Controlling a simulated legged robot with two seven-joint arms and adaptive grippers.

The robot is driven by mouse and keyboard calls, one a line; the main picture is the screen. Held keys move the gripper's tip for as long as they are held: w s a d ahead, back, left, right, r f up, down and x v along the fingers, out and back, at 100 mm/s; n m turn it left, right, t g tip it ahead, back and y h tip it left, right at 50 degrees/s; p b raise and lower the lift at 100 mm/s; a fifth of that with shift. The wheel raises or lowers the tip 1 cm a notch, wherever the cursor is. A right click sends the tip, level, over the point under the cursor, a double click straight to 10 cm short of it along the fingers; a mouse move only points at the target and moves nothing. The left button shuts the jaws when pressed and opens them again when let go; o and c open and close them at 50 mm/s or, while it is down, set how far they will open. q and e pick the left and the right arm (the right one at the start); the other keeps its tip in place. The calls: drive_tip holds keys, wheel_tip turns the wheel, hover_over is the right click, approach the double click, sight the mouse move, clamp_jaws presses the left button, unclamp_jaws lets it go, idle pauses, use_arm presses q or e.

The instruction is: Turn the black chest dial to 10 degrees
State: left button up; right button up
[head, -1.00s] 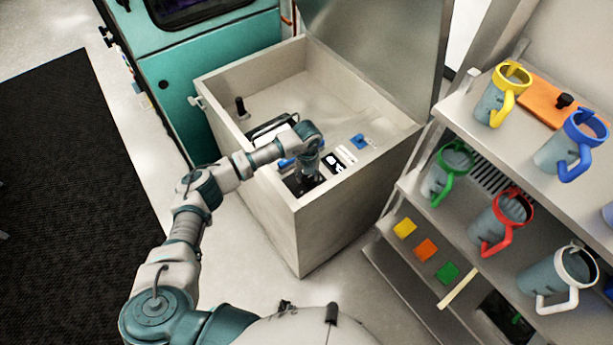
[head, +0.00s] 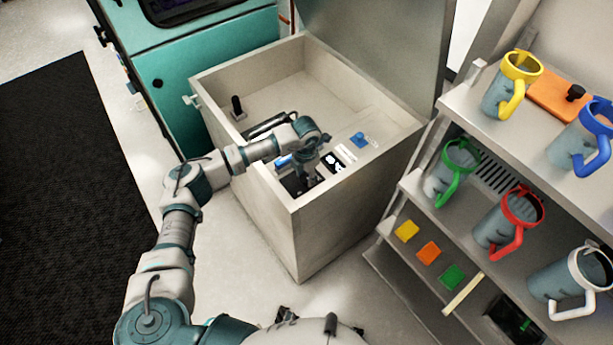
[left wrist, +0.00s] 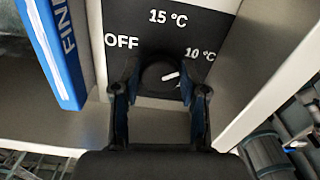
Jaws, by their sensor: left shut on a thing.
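The black dial (left wrist: 158,76) sits on a black panel in the left wrist view, with the labels OFF at left, 15 °C above and 10 °C at right. Its white mark points right and slightly up, towards the 10 °C side. My left gripper (left wrist: 160,90) has one finger on each side of the dial and is shut on it. In the head view, my left gripper (head: 308,180) reaches down at the near corner of the open chest (head: 345,215) and hides the dial. My right gripper is not in view.
The chest's lid (head: 375,50) stands open behind. Chest walls rise close around my left wrist. A blue-edged box (left wrist: 55,50) lies left of the panel. At right, a shelf holds several mugs, including a red-rimmed one (head: 508,218).

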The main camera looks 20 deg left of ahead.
sight(305, 177)
use_arm(q)
drive_tip(key=shift+s+f+m+b, duration=0.1)
drive_tip(key=shift+m+b, duration=0.15)
drive_tip(key=shift+m, duration=0.4)
drive_tip(key=shift+s+f+m+b, duration=0.1)
drive_tip(key=shift+m+b, duration=0.15)
drive_tip(key=shift+m, duration=0.4)
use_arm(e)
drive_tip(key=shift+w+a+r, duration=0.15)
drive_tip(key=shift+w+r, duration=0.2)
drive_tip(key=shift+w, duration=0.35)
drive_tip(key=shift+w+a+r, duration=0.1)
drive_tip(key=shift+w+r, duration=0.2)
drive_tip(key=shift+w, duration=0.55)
use_arm(q)
drive_tip(key=o, duration=1.1)
drive_tip(key=shift+a+r, duration=0.1)
drive_tip(key=shift+o, duration=0.2)
drive_tip(key=shift+r, duration=0.1)
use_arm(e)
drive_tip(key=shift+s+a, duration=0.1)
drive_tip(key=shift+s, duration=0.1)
use_arm(q)
drive_tip(key=shift+w+r, duration=0.1)
drive_tip(key=shift+r, duration=0.35)
wheel_tip(305, 177, up, 11)
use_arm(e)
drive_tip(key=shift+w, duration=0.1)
use_arm(q)
drive_tip(key=shift+f, duration=0.1)
